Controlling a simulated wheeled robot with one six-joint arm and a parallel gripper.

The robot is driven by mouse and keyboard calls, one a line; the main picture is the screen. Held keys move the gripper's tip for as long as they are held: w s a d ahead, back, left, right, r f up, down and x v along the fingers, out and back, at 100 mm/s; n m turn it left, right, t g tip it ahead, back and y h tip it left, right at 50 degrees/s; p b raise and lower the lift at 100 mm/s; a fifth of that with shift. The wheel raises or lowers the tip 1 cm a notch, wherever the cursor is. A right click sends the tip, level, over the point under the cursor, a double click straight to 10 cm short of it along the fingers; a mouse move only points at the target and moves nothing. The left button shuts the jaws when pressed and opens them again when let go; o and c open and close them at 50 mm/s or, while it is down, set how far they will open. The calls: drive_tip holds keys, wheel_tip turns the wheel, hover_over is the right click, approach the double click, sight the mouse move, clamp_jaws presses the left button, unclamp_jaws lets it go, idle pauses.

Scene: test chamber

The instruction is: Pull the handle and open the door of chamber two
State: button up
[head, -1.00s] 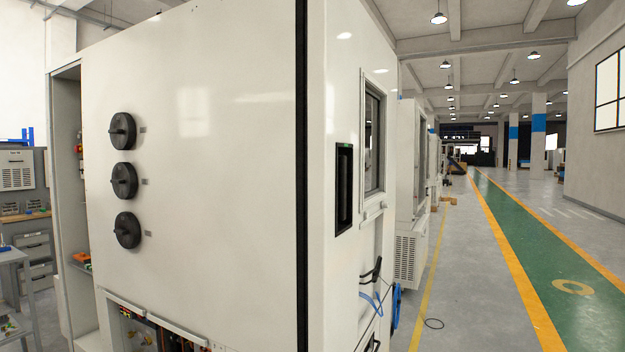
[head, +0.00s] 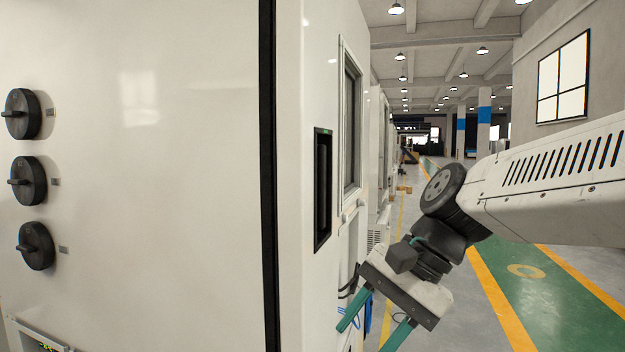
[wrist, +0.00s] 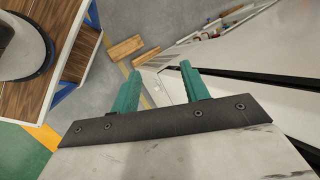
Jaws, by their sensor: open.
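A tall white chamber (head: 130,150) fills the left of the head view. A black vertical seam separates its side panel from a narrow face seen at a slant. On that face a black recessed upright handle (head: 322,190) sits left of a framed window (head: 351,125). No open gap shows at the door, and no chamber number is readable. My gripper (head: 366,338) hangs lower right of the handle, its two green fingers apart and empty, pointing down. In the wrist view the gripper (wrist: 160,68) is also open, with nothing between its fingers; the handle cannot be made out there.
Three black rotary knobs (head: 29,183) stand out from the chamber's side panel. A green floor lane (head: 540,285) with yellow edges runs along the right, and the aisle beyond looks clear. The wrist view shows a wooden-topped bench (wrist: 50,20) and wooden blocks (wrist: 126,47) on the floor.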

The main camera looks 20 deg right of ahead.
drive_tip(key=w+r+m+t+y, duration=0.3)
drive_tip(key=w+r+m+y, duration=0.35)
drive_tip(key=w, duration=0.55)
drive_tip(key=m+t+y, duration=0.2)
drive_tip(key=m+t, duration=0.4)
drive_tip(key=m, duration=0.3)
approach(325, 179)
drive_tip(key=x, duration=0.3)
drive_tip(key=shift+m+h, duration=0.25)
drive_tip(key=x, duration=0.7)
drive_tip(key=shift+w+a+r, duration=0.1)
drive_tip(key=shift+w+a, duration=0.15)
drive_tip(key=shift+a, duration=0.1)
